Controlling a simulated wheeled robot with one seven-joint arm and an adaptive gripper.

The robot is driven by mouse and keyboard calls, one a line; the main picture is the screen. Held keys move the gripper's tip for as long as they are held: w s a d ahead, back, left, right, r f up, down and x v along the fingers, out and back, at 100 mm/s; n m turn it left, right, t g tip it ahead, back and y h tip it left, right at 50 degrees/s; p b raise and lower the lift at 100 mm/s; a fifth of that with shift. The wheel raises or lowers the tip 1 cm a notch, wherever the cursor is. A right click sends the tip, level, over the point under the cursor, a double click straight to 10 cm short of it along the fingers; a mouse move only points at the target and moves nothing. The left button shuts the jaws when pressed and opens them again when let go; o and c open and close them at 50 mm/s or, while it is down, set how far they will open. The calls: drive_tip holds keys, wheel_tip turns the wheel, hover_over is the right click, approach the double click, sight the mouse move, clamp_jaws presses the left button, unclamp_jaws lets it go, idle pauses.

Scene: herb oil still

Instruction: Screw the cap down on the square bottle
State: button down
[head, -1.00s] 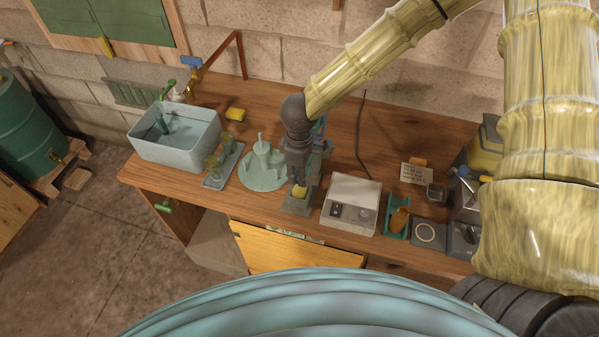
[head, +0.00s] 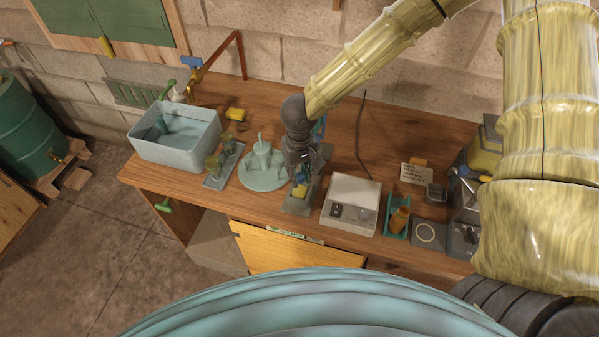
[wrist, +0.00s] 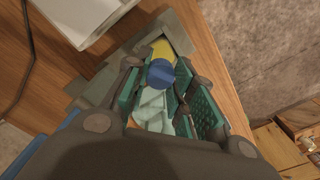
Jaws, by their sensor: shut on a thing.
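The square bottle (head: 299,194) shows as a small yellow shape in a grey holder (head: 297,207) near the bench's front edge. In the wrist view its yellow side (wrist: 163,50) shows just beyond the blue cap (wrist: 160,73). My gripper (head: 300,179) is directly above the holder, pointing down, with its fingers around the cap. In the wrist view its green pads (wrist: 166,88) stand on both sides of the cap, and it is shut on the cap. A pale teal faceted piece (wrist: 152,110) also shows between the pads. The cap's seating on the neck is hidden.
A white box with a switch (head: 350,204) stands close right of the holder. A teal round stand (head: 263,180) is close left. A grey basin (head: 174,148) is farther left. A green holder (head: 396,224) with an orange-brown jar is farther right. The bench behind is mostly clear.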

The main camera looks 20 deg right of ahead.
sight(300, 176)
drive_tip(key=m, duration=0.6)
drive_tip(key=shift+s+m, duration=0.15)
drive_tip(key=shift+m, duration=0.15)
drive_tip(key=c, duration=1.1)
unclamp_jaws()
drive_tip(key=shift+c, duration=0.2)
drive_tip(key=shift+r, duration=3.55)
